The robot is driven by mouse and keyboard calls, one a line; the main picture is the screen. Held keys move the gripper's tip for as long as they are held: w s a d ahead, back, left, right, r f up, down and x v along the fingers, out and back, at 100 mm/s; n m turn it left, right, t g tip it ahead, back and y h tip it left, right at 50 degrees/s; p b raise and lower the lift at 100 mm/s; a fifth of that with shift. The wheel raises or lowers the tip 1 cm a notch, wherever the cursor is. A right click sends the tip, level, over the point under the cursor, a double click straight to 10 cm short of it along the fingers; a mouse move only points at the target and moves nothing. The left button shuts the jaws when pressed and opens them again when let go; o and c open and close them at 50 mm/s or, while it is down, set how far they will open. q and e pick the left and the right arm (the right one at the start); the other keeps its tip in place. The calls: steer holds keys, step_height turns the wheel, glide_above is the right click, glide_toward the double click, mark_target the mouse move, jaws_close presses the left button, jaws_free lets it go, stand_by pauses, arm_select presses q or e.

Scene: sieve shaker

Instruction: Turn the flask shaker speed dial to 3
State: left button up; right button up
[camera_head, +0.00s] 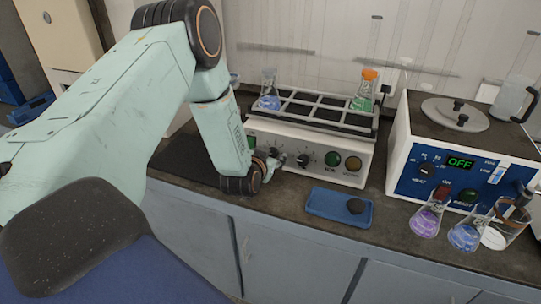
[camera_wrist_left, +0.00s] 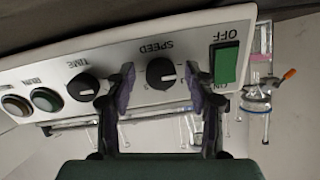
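The flask shaker (camera_head: 305,135) is a white box with a rack on top, standing on the dark bench. In the left wrist view its front panel appears upside down. The black speed dial (camera_wrist_left: 160,73) sits under the word SPEED, between the green ON/OFF switch (camera_wrist_left: 225,63) and the TIME dial (camera_wrist_left: 83,87). My left gripper (camera_wrist_left: 161,76) is open, with one finger on each side of the speed dial. I cannot tell whether they touch it, and the dial's setting is not readable. In the head view my left gripper (camera_head: 274,160) hides most of that dial. My right gripper is not in view.
A blue tray (camera_head: 325,203) with a dark stopper (camera_head: 355,206) lies in front of the shaker. A blue-fronted device reading OFF (camera_head: 460,162) stands at the right, with several flasks before it. Two flasks stand in the shaker's rack, one with blue liquid (camera_head: 268,101), one with green (camera_head: 362,103).

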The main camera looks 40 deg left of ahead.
arm_select(q)
jaws_close()
stand_by(0.3)
